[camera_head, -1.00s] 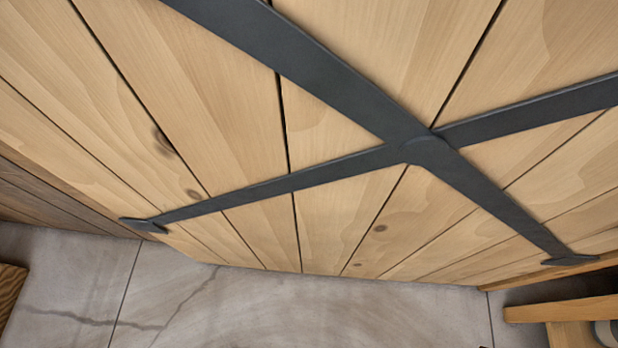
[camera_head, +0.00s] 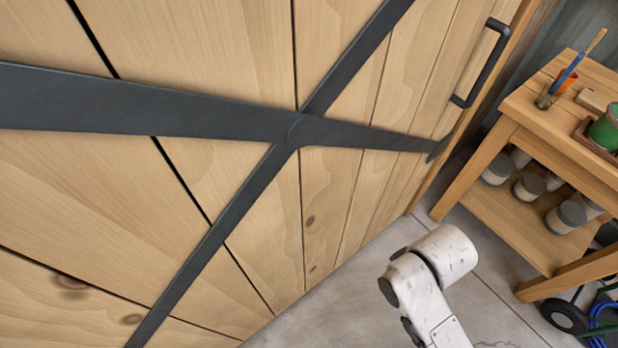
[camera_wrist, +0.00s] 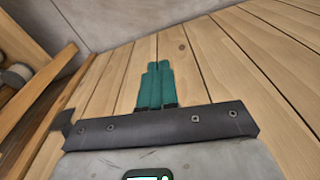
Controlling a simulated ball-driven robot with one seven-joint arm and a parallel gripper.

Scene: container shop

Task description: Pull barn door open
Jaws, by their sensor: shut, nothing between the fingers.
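The barn door (camera_head: 240,220) is made of pale wooden planks with dark metal straps crossing over it, and it fills most of the head view. Its black bar handle (camera_head: 483,63) is upright near the door's right edge. In the wrist view my gripper (camera_wrist: 157,68) has teal fingers pressed together with nothing between them, and the door planks (camera_wrist: 220,60) lie behind them. The handle does not show in the wrist view. In the head view only my white arm shows at the lower right, below the handle; the gripper itself is out of that picture.
A wooden table (camera_head: 520,105) stands right of the door, with brushes in a jar (camera_head: 547,95) and a green pot (camera_head: 606,128) on top. Several lidded jars sit on its lower shelf (camera_head: 520,215). Bare concrete floor (camera_head: 350,290) lies below the door.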

